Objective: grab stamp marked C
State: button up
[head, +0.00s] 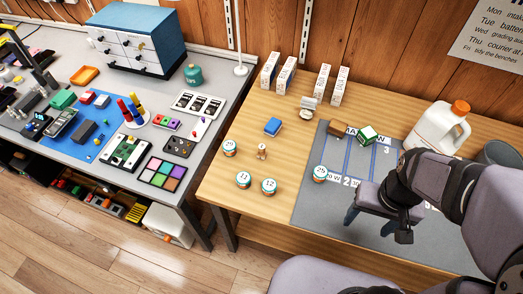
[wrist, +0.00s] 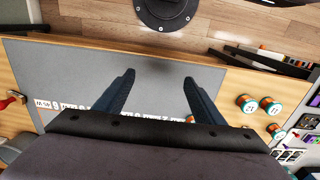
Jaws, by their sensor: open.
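No letter C can be read on anything in these frames. My gripper (head: 378,226) is over the grey mat (head: 312,203), fingers apart and pointing down, well to the right of that piece. In the wrist view my gripper (wrist: 159,76) is open, with nothing between its fingers and bare mat beyond them.
Several numbered tins, such as one marked 12 (head: 269,186), stand left of my gripper; the one marked 25 (head: 320,173) is closest. A white jug (head: 436,128) stands behind my arm.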

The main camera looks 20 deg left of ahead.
dwell(0.3)
jog(key=c, duration=0.6)
